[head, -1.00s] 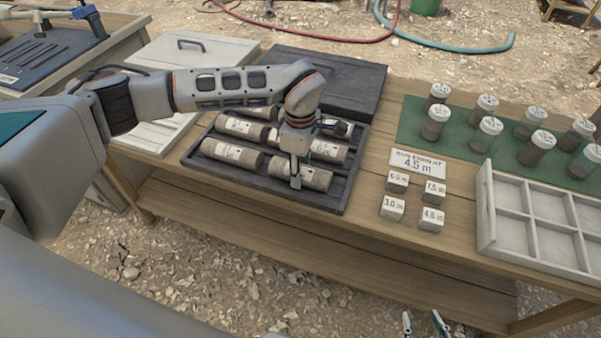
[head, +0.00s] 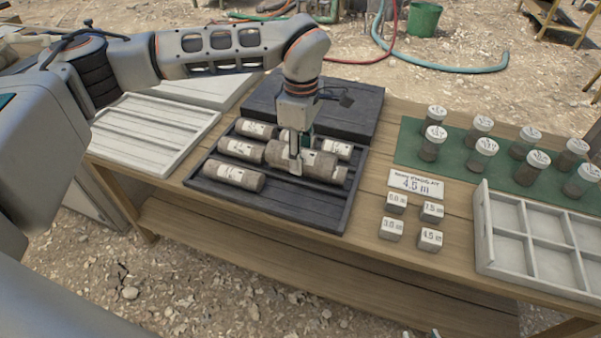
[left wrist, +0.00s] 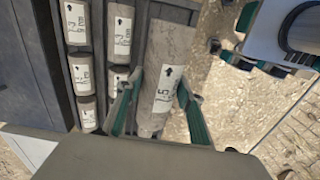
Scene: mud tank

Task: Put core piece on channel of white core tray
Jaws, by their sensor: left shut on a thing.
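My left gripper (head: 297,168) is shut on a grey, labelled core piece (head: 316,165), held above the black core tray (head: 325,215). In the left wrist view the same core piece (left wrist: 167,60) lies between the two fingers, its label with an arrow showing. Several other core pieces lie in rows in the black tray, such as one at the front left (head: 234,176). The white core tray (head: 150,135), with empty long channels, lies to the left of the black tray.
A black lid (head: 315,105) lies behind the black tray.

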